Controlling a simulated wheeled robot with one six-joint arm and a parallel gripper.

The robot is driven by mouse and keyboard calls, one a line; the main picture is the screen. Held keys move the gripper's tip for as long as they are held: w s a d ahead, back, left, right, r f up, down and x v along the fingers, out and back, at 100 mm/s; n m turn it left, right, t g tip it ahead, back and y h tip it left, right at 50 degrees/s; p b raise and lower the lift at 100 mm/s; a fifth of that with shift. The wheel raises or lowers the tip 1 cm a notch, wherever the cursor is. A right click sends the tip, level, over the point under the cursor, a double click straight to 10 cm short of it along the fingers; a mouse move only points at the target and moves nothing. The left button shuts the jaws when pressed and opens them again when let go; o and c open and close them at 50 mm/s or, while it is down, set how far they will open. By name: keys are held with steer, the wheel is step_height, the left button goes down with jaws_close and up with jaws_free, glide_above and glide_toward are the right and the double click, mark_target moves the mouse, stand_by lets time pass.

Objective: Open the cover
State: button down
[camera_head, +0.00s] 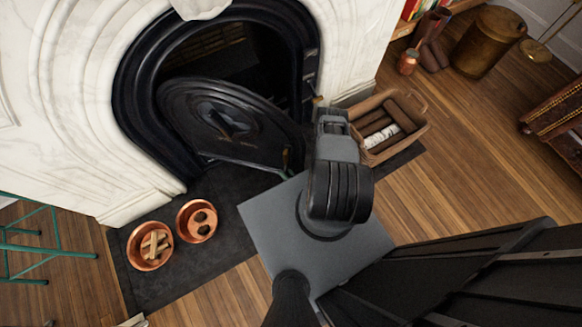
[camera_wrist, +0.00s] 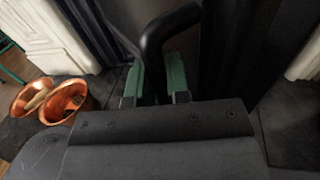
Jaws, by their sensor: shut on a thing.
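The black arched fireplace cover (camera_head: 225,120) has a raised ornament at its middle. It stands partly swung out from the fireplace opening (camera_head: 215,50), and the dark inside shows above it and to its right. My gripper (camera_wrist: 157,84) has green fingers, one on each side of a black curved handle (camera_wrist: 165,28) in the wrist view. It is shut on this handle, near the cover's right side. In the head view my arm comes in at the cover's lower right and the grip itself is hard to make out.
Two copper bowls (camera_head: 150,246) (camera_head: 197,220) stand on the dark hearth (camera_head: 180,278) left of my base. A log basket (camera_head: 414,132) stands right of the fireplace. A teal stand (camera_head: 48,248) is at the far left. White marble (camera_head: 60,110) frames the opening.

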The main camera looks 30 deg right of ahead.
stand_by(0.5)
steer(key=c, duration=1.1)
jaws_free()
steer(key=shift+s, duration=0.2)
